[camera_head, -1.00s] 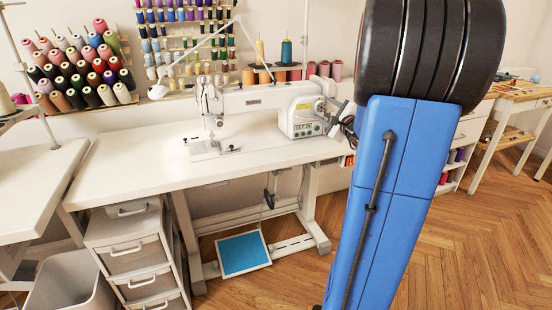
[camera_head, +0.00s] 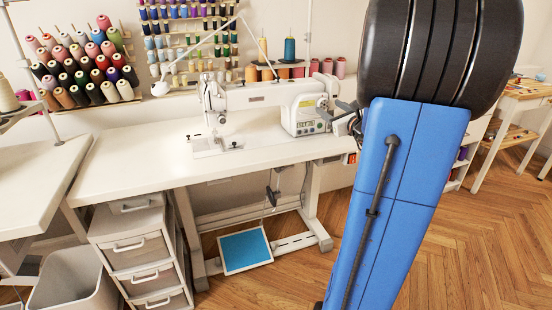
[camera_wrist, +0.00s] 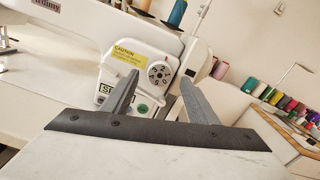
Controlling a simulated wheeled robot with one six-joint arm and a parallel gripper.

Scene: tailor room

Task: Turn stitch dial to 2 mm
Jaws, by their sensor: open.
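The white sewing machine (camera_head: 262,98) stands on its white table in the head view. In the wrist view, the round stitch dial (camera_wrist: 159,73) with dark numbers sits on the machine's end face, beside a yellow caution label (camera_wrist: 127,56). I cannot read which number is set. My gripper (camera_wrist: 163,88) is open and empty in the wrist view. Its two grey fingers point towards the end face, one on each side below the dial, and look apart from it.
A green button (camera_wrist: 142,108) sits below the dial. Thread cones (camera_head: 85,65) stand on a rack at the back left. A drawer unit (camera_head: 140,250) is under the table's left side. A blue pedal (camera_head: 245,249) lies below the table. Wooden floor is open at the right.

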